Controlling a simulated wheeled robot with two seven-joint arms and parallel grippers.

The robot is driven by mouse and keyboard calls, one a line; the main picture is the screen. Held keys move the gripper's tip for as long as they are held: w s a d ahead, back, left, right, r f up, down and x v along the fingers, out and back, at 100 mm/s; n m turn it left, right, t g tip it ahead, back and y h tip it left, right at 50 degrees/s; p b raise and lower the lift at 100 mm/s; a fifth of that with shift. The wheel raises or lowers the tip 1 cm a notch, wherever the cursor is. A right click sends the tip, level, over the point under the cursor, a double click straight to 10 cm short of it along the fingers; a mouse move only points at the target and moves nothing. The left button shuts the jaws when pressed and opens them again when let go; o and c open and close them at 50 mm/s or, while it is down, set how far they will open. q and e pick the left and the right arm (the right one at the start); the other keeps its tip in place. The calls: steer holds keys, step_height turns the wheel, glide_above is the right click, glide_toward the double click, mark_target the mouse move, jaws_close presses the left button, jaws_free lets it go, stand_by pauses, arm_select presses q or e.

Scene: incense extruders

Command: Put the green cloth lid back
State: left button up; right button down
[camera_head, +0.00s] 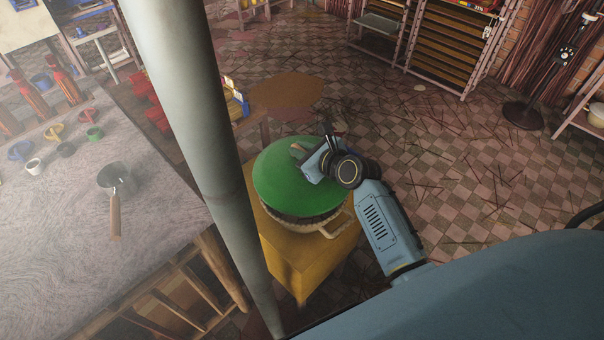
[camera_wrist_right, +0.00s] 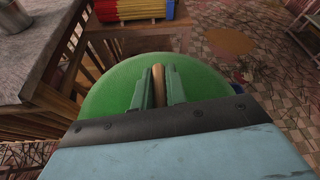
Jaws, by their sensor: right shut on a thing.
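The green lid (camera_head: 290,188) is a round disc on top of a pot-like container (camera_head: 330,225) with a pale loop handle, which stands on a yellow stand. The lid looks roughly level over the container; I cannot tell whether it is fully seated. My right gripper (camera_head: 305,155) is over the lid and shut on its brown handle. In the right wrist view my right gripper (camera_wrist_right: 158,88) has the brown handle (camera_wrist_right: 158,80) between its fingers, with the green lid (camera_wrist_right: 110,90) spread out below. My left gripper is not in view.
The yellow stand (camera_head: 305,265) is beside a grey pole (camera_head: 190,110). A worktable (camera_head: 60,230) at the left holds a saucepan (camera_head: 117,178) and several small cups. Racks (camera_head: 445,55) stand at the back. The tiled floor at the right has scattered sticks.

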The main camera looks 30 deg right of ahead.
step_height(320, 180, down, 3)
steer(key=shift+r+b, duration=0.1)
steer(key=shift+b, duration=0.25)
steer(key=shift+f+b, duration=0.65)
steer(key=shift+f, duration=0.95)
steer(key=shift+f, duration=0.15)
steer(key=c, duration=1.4)
jaws_free()
steer(key=shift+r, duration=0.2)
step_height(320, 180, up, 4)
steer(key=p, duration=0.3)
glide_above(331, 194)
steer(key=shift+a+r, duration=0.1)
steer(key=shift+r, duration=0.1)
